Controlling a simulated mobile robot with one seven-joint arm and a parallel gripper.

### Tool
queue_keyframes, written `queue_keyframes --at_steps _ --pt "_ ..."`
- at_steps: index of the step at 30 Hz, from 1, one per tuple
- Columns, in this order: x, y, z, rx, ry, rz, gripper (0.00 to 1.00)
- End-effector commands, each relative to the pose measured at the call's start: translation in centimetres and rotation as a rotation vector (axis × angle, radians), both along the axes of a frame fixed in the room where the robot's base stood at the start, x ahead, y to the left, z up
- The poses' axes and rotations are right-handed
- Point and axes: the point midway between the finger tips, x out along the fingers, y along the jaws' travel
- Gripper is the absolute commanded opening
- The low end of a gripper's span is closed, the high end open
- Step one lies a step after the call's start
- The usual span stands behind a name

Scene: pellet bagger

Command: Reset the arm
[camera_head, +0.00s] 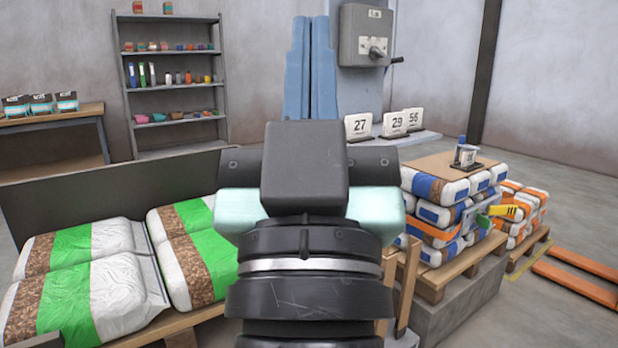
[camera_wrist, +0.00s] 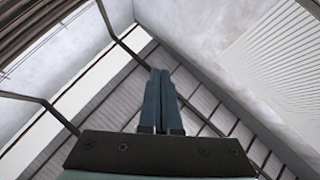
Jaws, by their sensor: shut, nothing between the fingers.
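My gripper shows in the wrist view (camera_wrist: 160,75), its two dark blue-grey fingers lying side by side with nothing between them. The wrist view looks up at the ceiling and upper walls, with no object near the fingertips. In the head view my own arm fills the middle foreground, a dark block and black ringed links with pale green parts at the sides.
Green-and-white pellet bags (camera_head: 90,285) lie at left before a dark panel (camera_head: 110,205). Blue-banded bags (camera_head: 440,215) are stacked on a pallet at right. Number cards (camera_head: 397,125) stand behind my arm. A shelf (camera_head: 172,75) is at the back.

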Motion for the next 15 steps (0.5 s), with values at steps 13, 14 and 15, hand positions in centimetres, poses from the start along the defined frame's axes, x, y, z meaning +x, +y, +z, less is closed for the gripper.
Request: queue_keyframes --at_steps 13,14,15 --pt "-2.9 0.2 15.2 0.031 -0.043 0.047 0.00" --pt "-2.9 0.2 16.2 0.030 -0.043 0.046 0.00" --pt "-2.9 0.2 17.4 0.030 -0.043 0.046 0.00"
